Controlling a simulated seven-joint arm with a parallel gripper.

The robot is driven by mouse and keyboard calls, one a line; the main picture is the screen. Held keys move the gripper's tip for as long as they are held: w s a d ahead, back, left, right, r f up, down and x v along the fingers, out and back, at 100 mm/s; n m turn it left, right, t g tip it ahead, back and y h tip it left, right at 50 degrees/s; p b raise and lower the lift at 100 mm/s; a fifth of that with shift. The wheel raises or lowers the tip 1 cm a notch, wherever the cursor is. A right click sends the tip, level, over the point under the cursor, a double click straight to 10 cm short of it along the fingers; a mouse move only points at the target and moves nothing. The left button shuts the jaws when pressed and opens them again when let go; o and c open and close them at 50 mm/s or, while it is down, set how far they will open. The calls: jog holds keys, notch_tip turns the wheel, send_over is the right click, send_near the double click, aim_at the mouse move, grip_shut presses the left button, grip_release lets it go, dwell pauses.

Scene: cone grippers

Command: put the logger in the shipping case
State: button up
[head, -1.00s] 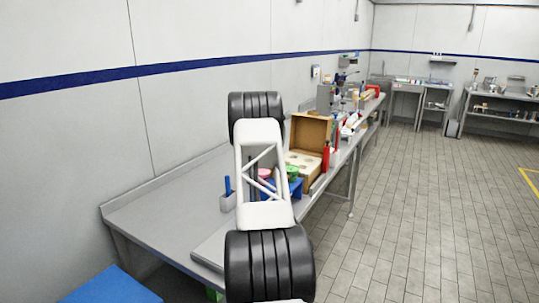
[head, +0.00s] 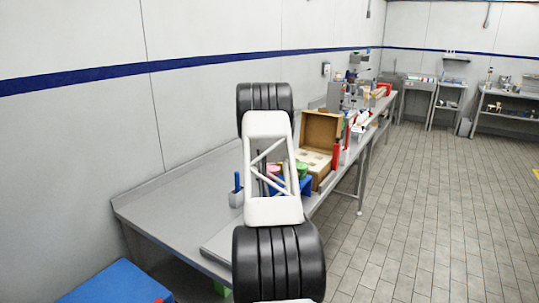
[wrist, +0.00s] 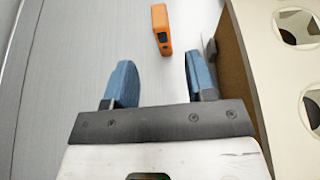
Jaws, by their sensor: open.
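The logger (wrist: 159,22) is a small orange block with a dark patch. In the wrist view it lies on the grey bench, beyond my fingertips and roughly between their lines. My gripper (wrist: 160,72) is open, with two blue fingers apart and nothing between them. The shipping case is a brown box with its lid up in the head view (head: 322,131); its brown wall and pale insert with round holes (wrist: 275,70) fill the right of the wrist view. The right finger is close to the case wall. In the head view my arm hides the gripper, and I cannot make out the logger.
The grey bench (head: 165,205) runs along the wall; its near left part is mostly clear. A grey holder with a blue handle (head: 237,193), a blue item (head: 306,186) and red bottle (head: 337,154) stand near the case. A blue box (head: 115,283) is at lower left.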

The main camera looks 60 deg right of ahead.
jog(key=w+a+r+m+y, duration=0.15)
jog(key=a+r, duration=0.45)
jog(key=a, duration=0.7)
jog(key=w+a+r+m+t, duration=0.1)
jog(key=w+a+r+m, duration=0.15)
jog(key=a+r, duration=0.65)
jog(key=w+a+r+m+y, duration=0.1)
jog(key=a+r+m, duration=0.2)
jog(key=a, duration=1.3)
jog(key=s+a+r+m+y, duration=0.1)
jog(key=s+a+r+m, duration=0.1)
jog(key=a, duration=0.6)
jog(key=s+a+r+m+y, duration=0.1)
jog(key=a, duration=0.6)
jog(key=s+a+r+m+t+y, duration=0.1)
jog(key=s+a, duration=0.2)
jog(key=a, duration=0.4)
jog(key=s+a+r+m+y, duration=0.1)
jog(key=s+a, duration=0.3)
jog(key=a, duration=0.4)
jog(key=s+a+f+m+y, duration=0.3)
jog(key=s+a, duration=1.1)
jog(key=a, duration=0.1)
jog(key=s+a+f+m+y, duration=0.3)
jog(key=s+a+f+y, duration=0.1)
jog(key=s+a, duration=1)
jog(key=shift+s+a+f+t, duration=0.25)
jog(key=shift+a+f+t, duration=0.05)
jog(key=shift+a, duration=0.9)
jog(key=shift+o, duration=0.4)
